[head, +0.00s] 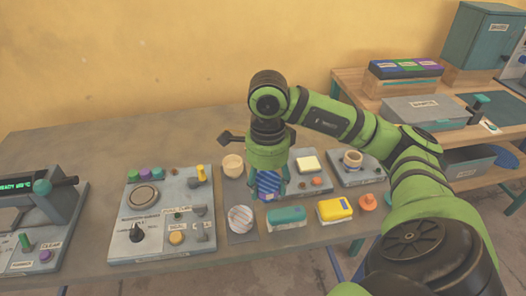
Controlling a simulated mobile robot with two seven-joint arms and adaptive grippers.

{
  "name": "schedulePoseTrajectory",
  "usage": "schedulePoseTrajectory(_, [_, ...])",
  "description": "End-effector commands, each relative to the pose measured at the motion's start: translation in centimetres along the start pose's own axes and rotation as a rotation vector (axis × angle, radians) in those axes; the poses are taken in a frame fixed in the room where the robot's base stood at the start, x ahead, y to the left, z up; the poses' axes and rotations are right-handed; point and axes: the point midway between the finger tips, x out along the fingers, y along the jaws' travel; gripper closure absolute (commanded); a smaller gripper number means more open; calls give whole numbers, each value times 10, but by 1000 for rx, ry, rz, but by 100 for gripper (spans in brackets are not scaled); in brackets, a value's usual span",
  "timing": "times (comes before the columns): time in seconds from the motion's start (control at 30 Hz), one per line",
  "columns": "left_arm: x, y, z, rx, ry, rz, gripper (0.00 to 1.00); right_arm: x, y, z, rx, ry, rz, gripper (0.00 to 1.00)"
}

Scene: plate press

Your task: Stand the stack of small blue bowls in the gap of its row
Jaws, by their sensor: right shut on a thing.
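The stack of small blue bowls (268,184) shows as a blue, striped shape low between the fingers of my right gripper (271,190). The gripper points straight down and is shut on the stack. The gripper body hides the stack's upper part. The stack is over or on the dark grey mat (229,192); I cannot tell whether its bottom touches. A beige stack (233,165) stands to its back left, and a white stack with reddish stripes (240,218) stands to its front left. My left gripper is not in view.
A control panel (150,235) with knobs is at left, beside a press-like machine (45,200). Close on the right are a teal block (286,217), a yellow block (335,208) and an orange knob-like thing (368,202). A wooden shelf (350,85) stands farther right. The back left table is clear.

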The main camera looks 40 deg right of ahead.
Motion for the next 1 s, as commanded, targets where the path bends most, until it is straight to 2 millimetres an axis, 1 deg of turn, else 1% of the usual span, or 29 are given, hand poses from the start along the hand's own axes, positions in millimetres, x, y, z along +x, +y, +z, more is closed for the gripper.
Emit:
schedulePoseTrajectory(0.07, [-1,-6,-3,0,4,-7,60,1,0,2,0,-2,0,99])
schedulePoseTrajectory(0.17, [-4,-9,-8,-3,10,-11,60,6,-7,9,1,-6,3,99])
schedulePoseTrajectory(0.33, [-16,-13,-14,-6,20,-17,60,26,-36,30,3,-4,6,99])
schedulePoseTrajectory(0.5, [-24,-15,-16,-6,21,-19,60,49,-68,50,3,-5,4,99])
schedulePoseTrajectory(0.63, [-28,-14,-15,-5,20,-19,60,62,-85,61,3,-4,2,99])
schedulePoseTrajectory(0.73, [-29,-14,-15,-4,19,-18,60,68,-92,65,1,-2,1,99])
schedulePoseTrajectory(0.87, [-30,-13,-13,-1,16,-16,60,72,-95,67,0,-1,1,99])
schedulePoseTrajectory(1.0, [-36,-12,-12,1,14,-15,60,87,-94,67,0,0,4,99])
